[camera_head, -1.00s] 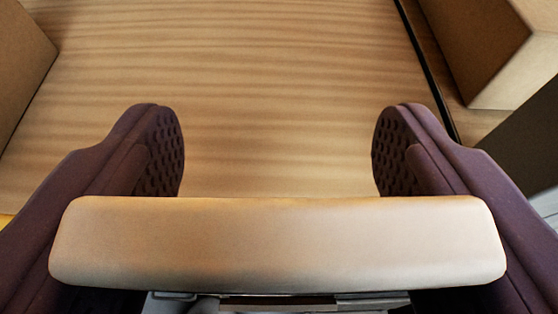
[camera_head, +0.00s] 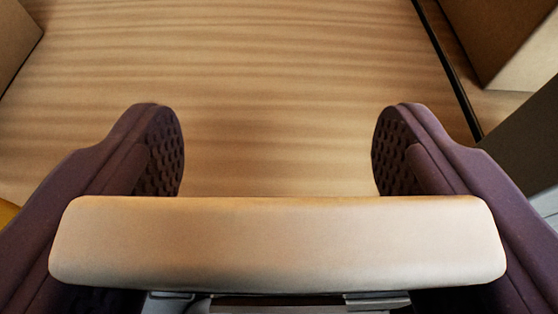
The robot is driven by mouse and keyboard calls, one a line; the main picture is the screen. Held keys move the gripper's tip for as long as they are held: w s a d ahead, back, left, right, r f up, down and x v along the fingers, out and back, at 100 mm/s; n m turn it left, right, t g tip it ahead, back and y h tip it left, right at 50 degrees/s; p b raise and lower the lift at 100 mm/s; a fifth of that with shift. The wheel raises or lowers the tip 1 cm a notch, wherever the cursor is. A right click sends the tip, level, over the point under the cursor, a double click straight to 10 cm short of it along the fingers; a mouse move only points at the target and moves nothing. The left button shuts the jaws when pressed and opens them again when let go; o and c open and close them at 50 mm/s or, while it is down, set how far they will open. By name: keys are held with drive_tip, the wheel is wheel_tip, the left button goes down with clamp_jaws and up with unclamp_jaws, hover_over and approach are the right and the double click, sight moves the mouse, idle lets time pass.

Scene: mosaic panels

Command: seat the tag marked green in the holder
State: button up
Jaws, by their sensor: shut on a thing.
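My gripper (camera_head: 278,152) shows as two dark purple fingers with dimpled inner pads, at left and right. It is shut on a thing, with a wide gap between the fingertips. A smooth tan bar (camera_head: 278,243) with rounded ends spans the lower part of the view and covers part of both fingers. It seems to be the held piece, but how the pads meet it is hidden. No green mark shows, so I cannot tell whether it is the tag. No holder can be made out.
A striped wooden surface (camera_head: 280,70) lies beyond the fingers, clear in the middle. A dark edge (camera_head: 447,65) runs along its right side. Tan blocks stand at the upper right (camera_head: 500,35) and upper left (camera_head: 14,35).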

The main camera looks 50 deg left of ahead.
drive_tip(key=shift+f+b, duration=3.25)
drive_tip(key=shift+f, duration=0.15)
drive_tip(key=o, duration=1.2)
drive_tip(key=shift+d+r, duration=0.1)
drive_tip(key=v, duration=0.7)
drive_tip(key=shift+s+d, duration=0.2)
